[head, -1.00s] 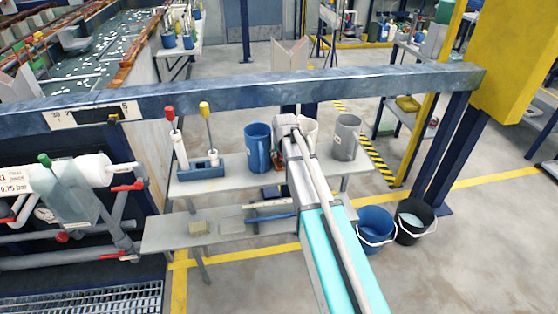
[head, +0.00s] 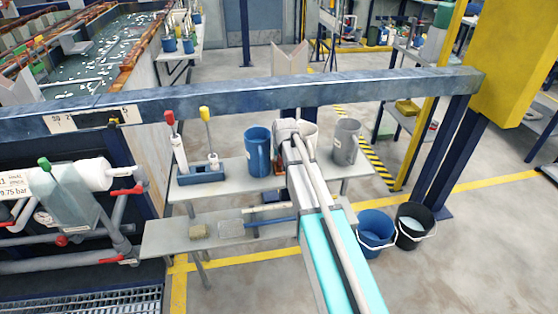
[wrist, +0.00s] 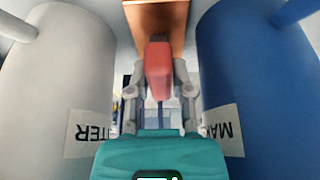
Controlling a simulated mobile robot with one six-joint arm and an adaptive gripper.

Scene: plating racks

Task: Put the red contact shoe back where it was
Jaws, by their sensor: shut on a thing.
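In the wrist view, my gripper (wrist: 158,78) is shut on the red contact shoe (wrist: 159,62). A copper-coloured piece (wrist: 155,14) lies directly beyond the red part; I cannot tell whether it belongs to the shoe. A white jug (wrist: 55,75) stands to the left of the gripper and a blue jug (wrist: 240,75) to the right, both close. In the head view, my arm hides the gripper. A small orange-red patch shows beside my arm, to the right of the blue jug (head: 256,152), low near the upper shelf (head: 232,180).
A white jug (head: 309,132) is partly behind my arm and a grey jug (head: 346,143) stands right of it. A blue holder (head: 203,174) with red-topped and yellow-topped tools is at the left. A blue beam (head: 250,96) crosses above the bench. Two buckets stand on the floor at right.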

